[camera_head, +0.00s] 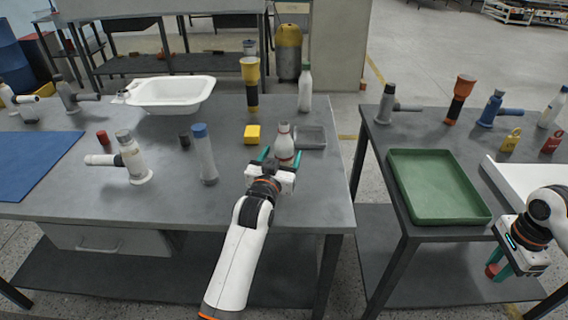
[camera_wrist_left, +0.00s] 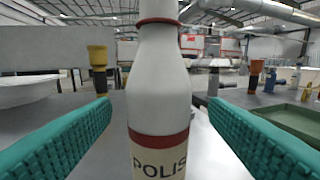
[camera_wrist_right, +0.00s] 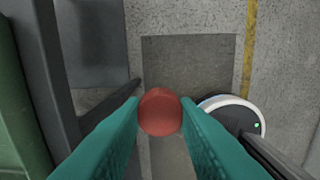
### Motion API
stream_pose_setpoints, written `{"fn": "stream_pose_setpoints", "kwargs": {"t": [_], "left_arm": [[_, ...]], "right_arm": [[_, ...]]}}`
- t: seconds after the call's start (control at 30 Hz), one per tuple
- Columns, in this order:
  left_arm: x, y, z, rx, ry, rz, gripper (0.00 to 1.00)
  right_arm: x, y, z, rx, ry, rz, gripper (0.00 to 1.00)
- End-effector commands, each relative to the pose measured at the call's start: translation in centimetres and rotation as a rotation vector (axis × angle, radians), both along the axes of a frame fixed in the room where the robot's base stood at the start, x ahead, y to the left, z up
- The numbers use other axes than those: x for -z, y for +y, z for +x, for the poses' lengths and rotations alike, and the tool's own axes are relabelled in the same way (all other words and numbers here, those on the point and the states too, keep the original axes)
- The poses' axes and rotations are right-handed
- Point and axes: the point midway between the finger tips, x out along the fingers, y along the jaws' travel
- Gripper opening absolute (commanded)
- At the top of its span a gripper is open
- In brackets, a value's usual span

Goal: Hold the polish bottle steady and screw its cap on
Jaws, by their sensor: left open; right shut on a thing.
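The polish bottle (camera_head: 284,150) stands upright on the left table near its right end. It is white with red bands, and its label reads "POLIS" in the left wrist view (camera_wrist_left: 155,95); its top is cut off there. My left gripper (camera_head: 282,157) is open, with a teal finger on each side of the bottle and visible gaps between fingers and bottle. My right gripper (camera_head: 498,270) is shut on a round red cap (camera_wrist_right: 160,112), seen between its fingertips. It holds the cap over the floor, in front of the right table, far from the bottle.
A grey tray (camera_head: 322,137) sits right beside the bottle, and a yellow block (camera_head: 252,140) left of it. A blue-capped cylinder (camera_head: 206,165) and a white bottle (camera_head: 305,95) stand nearby. A gap separates the tables; a green tray (camera_head: 398,185) lies on the right one.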

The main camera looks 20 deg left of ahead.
Motion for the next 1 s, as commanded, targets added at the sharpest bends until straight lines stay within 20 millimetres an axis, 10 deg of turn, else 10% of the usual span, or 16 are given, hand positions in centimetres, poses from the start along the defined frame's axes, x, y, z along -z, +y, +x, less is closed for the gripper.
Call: {"fn": "stream_pose_setpoints", "kwargs": {"t": [0.3,0.7,1.0], "left_arm": [[-0.3,0.2,4.2,0.000,-0.001,0.000,0.69],[-0.3,0.2,4.5,0.000,0.000,0.000,0.69],[-0.3,0.2,4.5,0.000,0.000,0.000,0.20]], "right_arm": [[-0.2,0.0,0.0,0.000,0.000,0.000,0.06],[-0.2,0.0,0.0,0.000,0.000,0.000,0.06],[-0.2,0.0,0.0,0.000,0.000,0.000,0.06]]}}
